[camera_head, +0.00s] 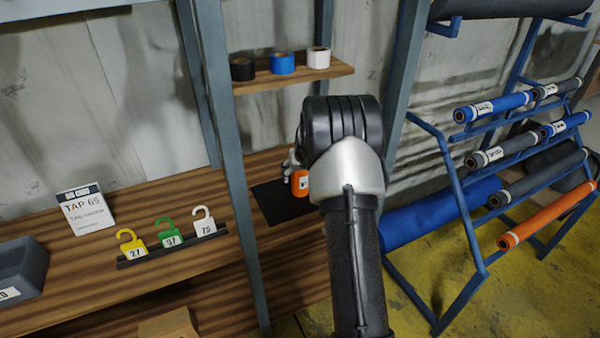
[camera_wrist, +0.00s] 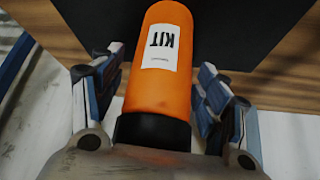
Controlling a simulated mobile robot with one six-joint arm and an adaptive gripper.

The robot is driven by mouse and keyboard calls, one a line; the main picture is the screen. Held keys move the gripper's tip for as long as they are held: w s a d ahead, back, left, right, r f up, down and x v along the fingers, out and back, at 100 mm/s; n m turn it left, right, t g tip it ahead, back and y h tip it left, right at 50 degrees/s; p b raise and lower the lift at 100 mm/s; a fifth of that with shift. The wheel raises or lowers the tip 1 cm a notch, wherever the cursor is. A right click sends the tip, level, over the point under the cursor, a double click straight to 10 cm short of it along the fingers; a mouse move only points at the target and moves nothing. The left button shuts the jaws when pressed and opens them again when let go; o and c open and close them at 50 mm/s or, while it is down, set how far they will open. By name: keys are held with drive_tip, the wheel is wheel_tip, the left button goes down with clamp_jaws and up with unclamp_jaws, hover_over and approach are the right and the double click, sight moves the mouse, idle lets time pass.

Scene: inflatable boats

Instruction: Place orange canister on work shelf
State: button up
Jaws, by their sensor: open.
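The orange canister (camera_wrist: 160,85) has a white KIT label and a black end. In the wrist view it lies between the two fingers of my gripper (camera_wrist: 160,90), which stand apart on either side of it. Whether the fingers touch it is hard to tell. In the head view the canister (camera_head: 300,183) shows at the black mat (camera_head: 272,205) on the wooden work shelf (camera_head: 80,240), partly hidden behind my arm. My gripper (camera_head: 292,165) is mostly hidden there too. The mat also shows in the wrist view (camera_wrist: 235,30), beyond the canister.
A blue-grey upright post (camera_head: 235,160) stands left of my arm. Yellow, green and white tags (camera_head: 165,240) and a sign (camera_head: 86,208) stand on the shelf. Tape rolls (camera_head: 282,62) sit on a small upper shelf. A blue rack (camera_head: 455,190) with rolls stands at right.

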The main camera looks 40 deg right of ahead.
drive_tip(key=shift+r, duration=0.25)
drive_tip(key=p+v, duration=0.2)
drive_tip(key=v, duration=1)
drive_tip(key=shift+f, duration=0.15)
